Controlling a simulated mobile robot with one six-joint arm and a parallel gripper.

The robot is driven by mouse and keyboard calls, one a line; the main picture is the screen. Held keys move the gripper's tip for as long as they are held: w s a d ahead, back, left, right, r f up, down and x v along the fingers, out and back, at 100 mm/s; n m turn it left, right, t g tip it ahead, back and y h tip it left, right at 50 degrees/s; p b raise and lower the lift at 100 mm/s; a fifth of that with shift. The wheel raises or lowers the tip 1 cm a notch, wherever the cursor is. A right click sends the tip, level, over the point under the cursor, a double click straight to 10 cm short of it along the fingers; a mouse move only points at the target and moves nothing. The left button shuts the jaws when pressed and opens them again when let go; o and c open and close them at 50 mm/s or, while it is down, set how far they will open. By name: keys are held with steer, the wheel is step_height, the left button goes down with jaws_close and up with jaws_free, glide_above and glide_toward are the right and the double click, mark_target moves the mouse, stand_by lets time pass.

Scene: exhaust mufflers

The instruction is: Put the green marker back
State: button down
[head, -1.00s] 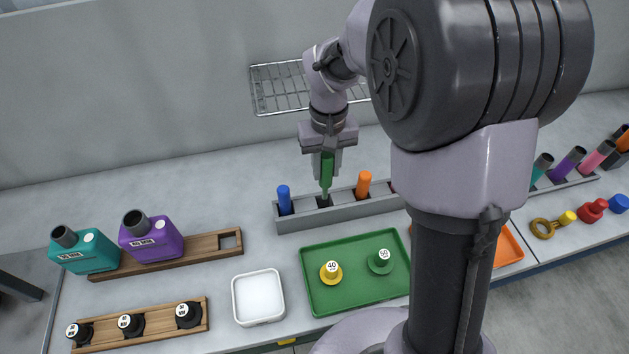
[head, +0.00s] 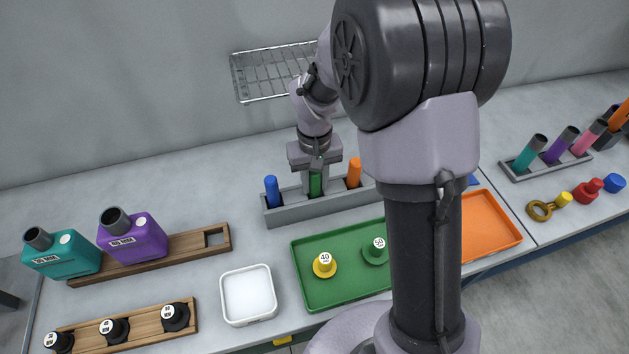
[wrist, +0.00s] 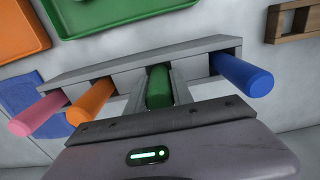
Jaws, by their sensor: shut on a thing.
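The green marker (head: 316,182) stands upright between the fingers of my gripper (head: 315,180), which is shut on it. Its lower end is in a slot of the grey marker rack (head: 290,215), between the blue marker (head: 272,190) and the orange marker (head: 354,172). In the wrist view the green marker (wrist: 159,86) sits between my fingers at the rack (wrist: 200,66), with the blue marker (wrist: 242,75) to the right and the orange marker (wrist: 91,101) and pink marker (wrist: 39,115) to the left. Whether it touches the slot's bottom is hidden.
A green tray (head: 312,290) holding yellow and green knobs lies in front of the rack. A white dish (head: 248,295) is left of it, an orange tray (head: 490,225) right. Teal and purple bottles stand at the left. A wire shelf (head: 265,75) is on the wall behind.

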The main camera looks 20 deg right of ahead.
steer(key=c, duration=1.1)
jaws_free()
step_height(320, 180, up, 12)
steer(key=p, duration=0.5)
steer(key=shift+r, duration=0.2)
steer(key=s+a+r+m+t, duration=0.1)
steer(key=s+r+t, duration=0.1)
steer(key=s+r, duration=0.2)
steer(key=s+a+r+m+t+y, duration=0.1)
steer(key=s+r, duration=0.3)
steer(key=s, duration=0.5)
steer(key=s+a+r+m+t+y, duration=0.1)
steer(key=s+a+r+m+t, duration=0.1)
steer(key=s+r, duration=0.2)
steer(key=shift+s+t, duration=0.4)
steer(key=shift+s, duration=1.25)
